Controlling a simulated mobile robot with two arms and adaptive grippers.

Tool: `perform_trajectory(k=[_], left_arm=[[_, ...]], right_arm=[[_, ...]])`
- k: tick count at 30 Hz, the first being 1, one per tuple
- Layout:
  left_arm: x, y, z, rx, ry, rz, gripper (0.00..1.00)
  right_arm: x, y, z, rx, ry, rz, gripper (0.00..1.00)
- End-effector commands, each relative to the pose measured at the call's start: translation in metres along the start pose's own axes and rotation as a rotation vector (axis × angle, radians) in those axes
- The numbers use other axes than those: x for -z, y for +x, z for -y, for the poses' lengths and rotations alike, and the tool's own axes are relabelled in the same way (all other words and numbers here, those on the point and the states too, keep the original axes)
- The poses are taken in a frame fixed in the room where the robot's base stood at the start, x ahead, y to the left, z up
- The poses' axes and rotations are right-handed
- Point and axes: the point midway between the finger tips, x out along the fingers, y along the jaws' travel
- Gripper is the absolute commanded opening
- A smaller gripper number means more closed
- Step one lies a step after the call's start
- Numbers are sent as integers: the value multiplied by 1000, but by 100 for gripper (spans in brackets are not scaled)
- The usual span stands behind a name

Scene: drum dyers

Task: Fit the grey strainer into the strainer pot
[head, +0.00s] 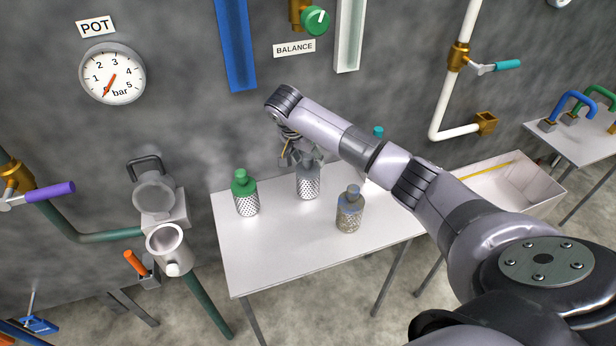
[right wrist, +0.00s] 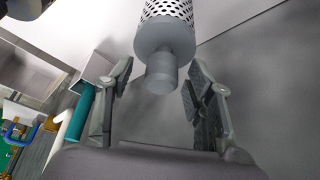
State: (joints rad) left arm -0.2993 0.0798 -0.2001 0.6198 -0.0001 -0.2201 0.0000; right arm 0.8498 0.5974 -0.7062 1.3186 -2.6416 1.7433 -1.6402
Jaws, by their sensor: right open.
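The grey strainer (head: 309,186), a perforated metal cylinder with a grey top, stands upright on the white table. In the right wrist view its grey collar and knob (right wrist: 161,73) lie between the two fingers of my right gripper (right wrist: 160,68). The fingers are spread, with visible gaps on both sides of the knob. In the head view my right gripper (head: 299,155) is at the strainer's top and partly hides it. The strainer pot (head: 166,243) is the pale open cup at the left, its round lid (head: 154,193) raised behind it. My left gripper is not in view.
A teal-topped item (head: 377,132) is partly hidden behind my arm. The table (head: 270,255) is clear at its front left. An orange-handled lever (head: 135,262) sits beside the pot.

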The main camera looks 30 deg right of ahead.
Motion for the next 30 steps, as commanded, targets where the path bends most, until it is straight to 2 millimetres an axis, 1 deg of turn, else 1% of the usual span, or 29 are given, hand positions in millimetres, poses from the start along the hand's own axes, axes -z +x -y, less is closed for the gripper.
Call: perform_trajectory(k=[3, 25, 30], left_arm=[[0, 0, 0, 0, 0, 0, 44], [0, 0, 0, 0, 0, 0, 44], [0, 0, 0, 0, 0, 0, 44]], right_arm=[[0, 0, 0, 1, 0, 0, 49], [0, 0, 0, 1, 0, 1, 0], [0, -1, 0, 1, 0, 1, 0]])
